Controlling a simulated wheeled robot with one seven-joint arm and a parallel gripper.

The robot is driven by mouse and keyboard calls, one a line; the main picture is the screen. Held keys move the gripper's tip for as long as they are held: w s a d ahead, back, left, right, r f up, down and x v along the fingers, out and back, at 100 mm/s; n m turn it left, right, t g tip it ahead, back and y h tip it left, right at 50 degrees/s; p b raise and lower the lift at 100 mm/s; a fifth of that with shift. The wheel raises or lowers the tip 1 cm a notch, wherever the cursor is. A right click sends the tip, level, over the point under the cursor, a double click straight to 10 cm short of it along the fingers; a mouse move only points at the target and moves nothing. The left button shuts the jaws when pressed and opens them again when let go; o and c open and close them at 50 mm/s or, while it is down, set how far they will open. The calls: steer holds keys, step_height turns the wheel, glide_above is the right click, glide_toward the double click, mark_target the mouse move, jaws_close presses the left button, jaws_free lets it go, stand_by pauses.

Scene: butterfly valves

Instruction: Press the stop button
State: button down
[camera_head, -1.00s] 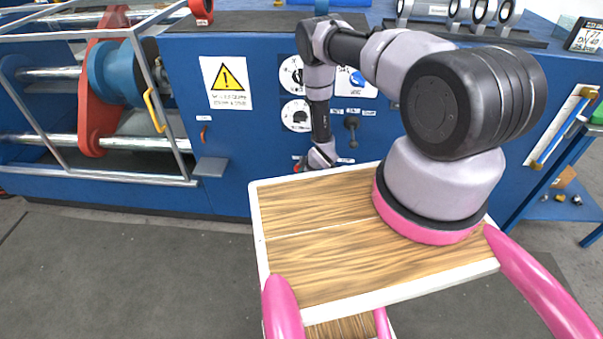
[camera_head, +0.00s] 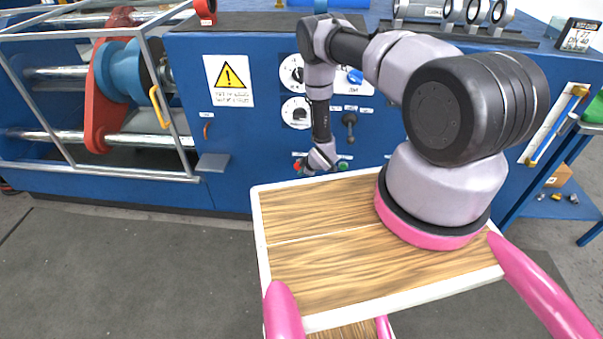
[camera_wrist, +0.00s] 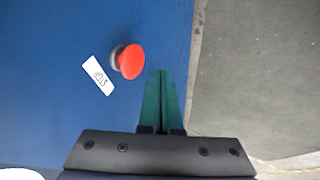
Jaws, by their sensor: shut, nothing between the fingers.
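The stop button is a red round knob (camera_wrist: 130,61) on the blue panel, with a white label reading STOP (camera_wrist: 98,75) beside it in the wrist view. In the head view the red button (camera_head: 297,166) shows small, low on the panel front. My gripper (camera_wrist: 162,73) is shut and empty, with its green fingers together. In the wrist picture the fingertips lie just right of and below the red button. They appear apart from it, but the depth gap is hard to judge. In the head view my wrist hides most of the fingers.
A green button (camera_head: 343,166) sits right of the stop button on the same panel. A dark lever (camera_head: 350,122) and dials (camera_head: 296,113) are above. A small grey shelf (camera_head: 212,163) juts out to the left. Grey floor (camera_wrist: 255,70) lies beyond the panel edge.

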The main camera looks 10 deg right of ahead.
steer(key=v, duration=0.8)
steer(key=shift+s, duration=0.2)
